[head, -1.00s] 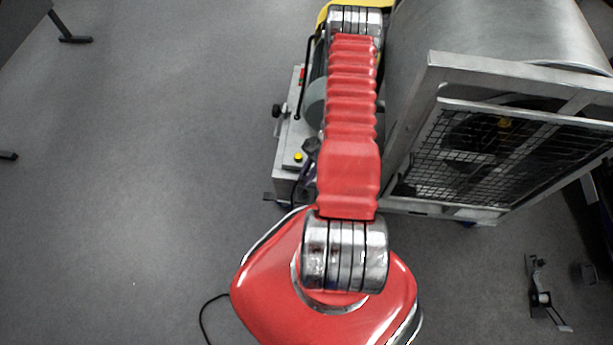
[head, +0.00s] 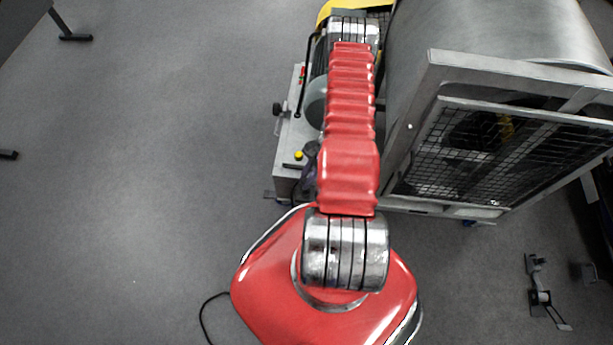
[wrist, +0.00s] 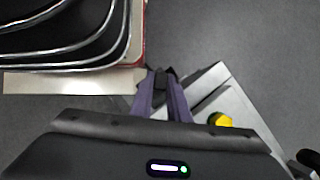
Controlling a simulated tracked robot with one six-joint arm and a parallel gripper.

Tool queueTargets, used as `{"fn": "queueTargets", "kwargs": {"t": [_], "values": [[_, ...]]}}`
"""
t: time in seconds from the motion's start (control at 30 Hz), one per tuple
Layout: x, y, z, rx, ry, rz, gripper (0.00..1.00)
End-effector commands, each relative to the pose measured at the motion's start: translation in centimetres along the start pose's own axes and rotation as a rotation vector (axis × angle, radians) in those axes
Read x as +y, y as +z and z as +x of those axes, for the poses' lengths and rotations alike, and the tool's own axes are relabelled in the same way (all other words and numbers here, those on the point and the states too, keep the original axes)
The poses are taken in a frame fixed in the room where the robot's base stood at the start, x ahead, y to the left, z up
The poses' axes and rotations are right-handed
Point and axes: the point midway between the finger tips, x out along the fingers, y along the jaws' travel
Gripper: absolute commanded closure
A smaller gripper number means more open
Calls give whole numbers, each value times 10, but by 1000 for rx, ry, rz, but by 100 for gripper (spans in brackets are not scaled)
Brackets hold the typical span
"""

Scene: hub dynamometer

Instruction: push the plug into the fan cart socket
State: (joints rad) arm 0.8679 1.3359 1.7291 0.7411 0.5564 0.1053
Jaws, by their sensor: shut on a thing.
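My gripper (wrist: 162,86) is shut on the plug (wrist: 162,77), a small dark piece between its purple-grey fingertips in the wrist view. The plug's front end is hard to make out. In the head view my red arm covers most of the gripper; only a dark purple bit (head: 309,172) shows left of it. A large metal cart (head: 433,88) with a drum housing and mesh guard, which looks like the fan cart, stands at the right. I cannot make out the socket in either view, nor whether the plug touches anything.
A grey box with a yellow button (head: 298,155) stands left of my arm; the button shows in the wrist view (wrist: 220,119). Curved metal bars (wrist: 100,55) over a pale panel (wrist: 60,82) fill the wrist view's upper left.

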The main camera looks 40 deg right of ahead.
Motion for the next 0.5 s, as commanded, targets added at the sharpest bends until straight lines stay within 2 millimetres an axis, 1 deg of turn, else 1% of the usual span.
{"fn": "queueTargets", "kwargs": {"t": [0.1, 0.3, 0.5], "values": [[1, -4, 8, -1, 1, 1, 100], [1, -9, 17, -1, 1, 0, 100], [0, -10, 19, 0, 0, 0, 100]]}}
